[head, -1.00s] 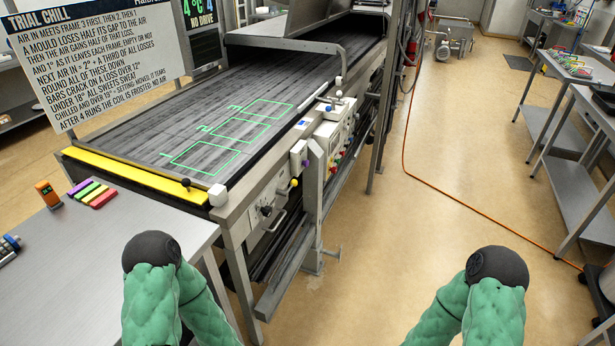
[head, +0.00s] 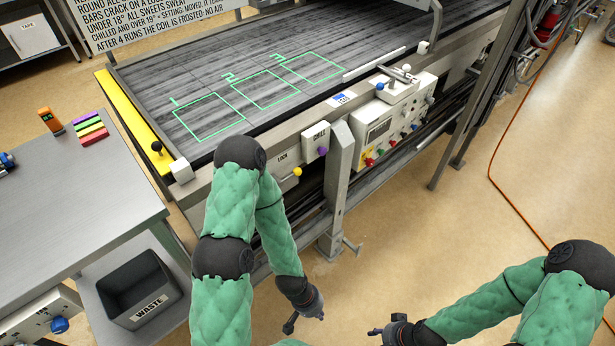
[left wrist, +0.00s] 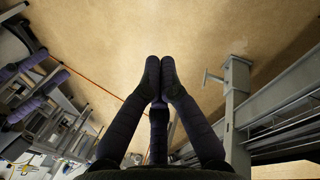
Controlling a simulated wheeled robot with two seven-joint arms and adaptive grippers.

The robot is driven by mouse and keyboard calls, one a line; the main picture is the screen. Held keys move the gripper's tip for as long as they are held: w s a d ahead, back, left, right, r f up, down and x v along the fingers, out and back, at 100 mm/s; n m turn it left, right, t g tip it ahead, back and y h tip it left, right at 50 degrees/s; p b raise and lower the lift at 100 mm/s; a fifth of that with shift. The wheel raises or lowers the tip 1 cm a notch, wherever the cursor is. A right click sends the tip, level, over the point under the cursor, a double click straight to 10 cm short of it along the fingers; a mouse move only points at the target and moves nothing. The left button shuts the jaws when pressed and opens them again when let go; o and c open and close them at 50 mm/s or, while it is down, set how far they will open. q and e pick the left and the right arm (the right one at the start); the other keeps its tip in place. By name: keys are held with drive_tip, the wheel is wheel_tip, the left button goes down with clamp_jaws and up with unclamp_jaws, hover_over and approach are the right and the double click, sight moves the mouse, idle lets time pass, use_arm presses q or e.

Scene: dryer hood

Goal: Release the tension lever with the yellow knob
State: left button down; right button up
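The yellow knob (head: 297,171) sticks out of the front side of the long belt machine, just right of a "LOCK" label. The lever it belongs to is mostly hidden behind my left arm. My left gripper (head: 290,326) hangs below and in front of the knob, apart from it. In the left wrist view its dark fingers (left wrist: 160,64) are together at the tips with nothing between them. My right gripper (head: 376,331) is low in the head view, far from the knob. Its fingers are too small to judge.
A purple knob (head: 322,151) sits beside the yellow one. A metal post (head: 337,180) stands right of it. The control box (head: 385,131) has several coloured knobs. A steel table (head: 70,210) and a waste bin (head: 140,287) are at the left. Open floor (head: 420,235) lies right.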

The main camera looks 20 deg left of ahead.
idle(0.3)
use_arm(q)
drive_tip(key=w+a+r+n+t+h+p, duration=0.1)
drive_tip(key=w+a+r+n+t+h, duration=0.35)
drive_tip(key=w+a+n+t, duration=0.6)
drive_tip(key=w+a+r+n+t+h+p, duration=0.1)
drive_tip(key=w+a+r+n+h, duration=0.4)
drive_tip(key=n, duration=1)
drive_tip(key=w+a+r+n+t+y, duration=0.2)
drive_tip(key=a+r+t+y, duration=0.1)
drive_tip(key=a, duration=0.2)
drive_tip(key=w+a+r+n+t+y, duration=0.2)
drive_tip(key=w+a+n+t+y, duration=0.1)
drive_tip(key=a+t, duration=0.1)
drive_tip(key=shift+w+a+r, duration=0.3)
drive_tip(key=shift+a+r, duration=0.1)
drive_tip(key=shift+a, duration=0.4)
